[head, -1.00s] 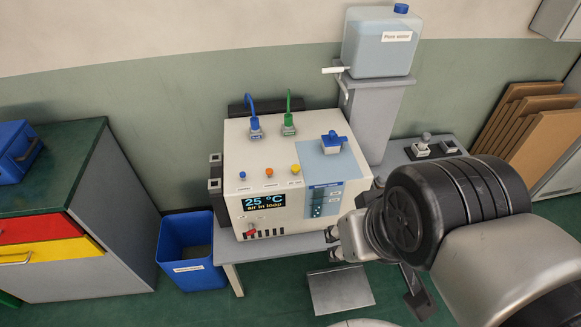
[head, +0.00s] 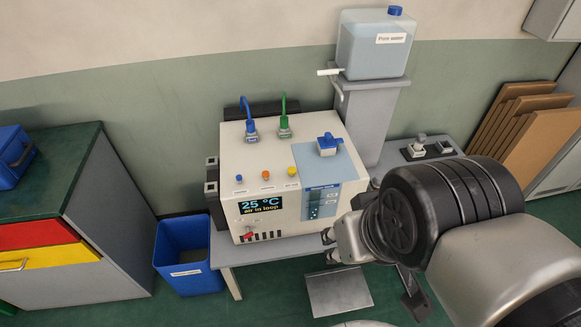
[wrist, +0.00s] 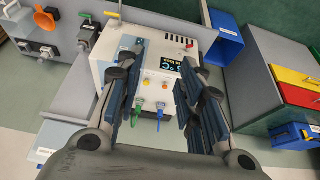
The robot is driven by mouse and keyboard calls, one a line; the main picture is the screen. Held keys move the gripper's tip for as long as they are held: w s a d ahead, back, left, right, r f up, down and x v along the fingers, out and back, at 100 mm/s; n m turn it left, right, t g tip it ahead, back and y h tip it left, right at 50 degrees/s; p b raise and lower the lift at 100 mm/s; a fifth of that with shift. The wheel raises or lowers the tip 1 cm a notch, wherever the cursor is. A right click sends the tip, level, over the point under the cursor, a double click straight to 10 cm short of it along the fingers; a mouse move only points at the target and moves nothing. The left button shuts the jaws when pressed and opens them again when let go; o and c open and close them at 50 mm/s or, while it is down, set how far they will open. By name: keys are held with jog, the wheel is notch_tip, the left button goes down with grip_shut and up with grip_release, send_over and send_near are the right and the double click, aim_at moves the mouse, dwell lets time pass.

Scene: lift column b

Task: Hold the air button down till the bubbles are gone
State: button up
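The white machine (head: 268,190) stands on a grey bench. Its display (head: 262,205) reads 25 °C and "air in loop". Blue (head: 239,178), orange (head: 266,175) and yellow (head: 291,171) buttons sit in a row on top; their labels are too small to read, so I cannot tell which is the air button. A level window (head: 315,205) is on the front; bubbles are too small to make out. My gripper (head: 330,247) is at the machine's front right, apart from the buttons. In the wrist view my gripper (wrist: 158,72) is open and empty, with the machine beyond its fingers.
Blue and green plugs (head: 251,130) with cables and a blue valve handle (head: 328,144) rise from the machine's top. A pure water tank (head: 375,58) stands behind. A blue bin (head: 183,255) and a cabinet (head: 85,220) are to the left.

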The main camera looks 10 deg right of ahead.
grip_shut()
dwell(0.4)
dwell(1.2)
